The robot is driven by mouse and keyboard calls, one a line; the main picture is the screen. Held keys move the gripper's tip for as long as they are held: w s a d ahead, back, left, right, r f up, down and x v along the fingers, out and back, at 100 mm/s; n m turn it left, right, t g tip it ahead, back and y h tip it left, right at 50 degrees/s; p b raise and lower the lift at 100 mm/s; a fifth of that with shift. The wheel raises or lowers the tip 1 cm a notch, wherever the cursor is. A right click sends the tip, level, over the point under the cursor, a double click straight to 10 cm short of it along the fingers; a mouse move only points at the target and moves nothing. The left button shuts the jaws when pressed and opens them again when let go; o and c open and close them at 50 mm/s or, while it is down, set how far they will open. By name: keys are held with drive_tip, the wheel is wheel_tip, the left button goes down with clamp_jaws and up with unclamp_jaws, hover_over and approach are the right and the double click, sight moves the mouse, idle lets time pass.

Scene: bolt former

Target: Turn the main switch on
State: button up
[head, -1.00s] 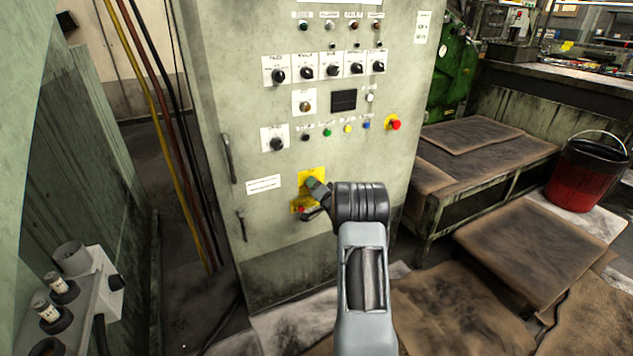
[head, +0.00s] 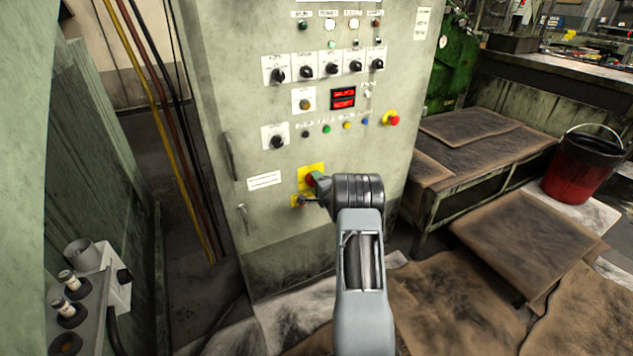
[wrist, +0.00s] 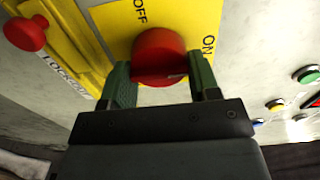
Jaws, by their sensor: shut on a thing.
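The main switch is a red knob (wrist: 158,55) on a yellow plate (wrist: 202,15) marked OFF and ON, low on the front of a grey-green cabinet (head: 215,60). In the wrist view my gripper (wrist: 161,78) has its green fingers on either side of the knob, shut on it. In the head view my gripper (head: 316,184) reaches the yellow plate (head: 312,168), and my wrist hides most of the knob. The display (head: 343,98) is lit red and two lamps (head: 330,24) at the top of the panel glow white. The knob's pointing direction is not clear.
A yellow lockout bracket (wrist: 75,40) with a red ball (wrist: 25,34) sits beside the switch. A red emergency button (head: 393,119) is up to the right. A red bucket (head: 582,170) and covered benches (head: 480,135) stand at right.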

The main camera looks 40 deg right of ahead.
idle(0.4)
drive_tip(key=o, duration=0.9)
drive_tip(key=s, duration=0.4)
drive_tip(key=s+a+p, duration=0.1)
drive_tip(key=s, duration=0.8)
drive_tip(key=shift+s+a+p, duration=0.35)
drive_tip(key=shift+a, duration=0.05)
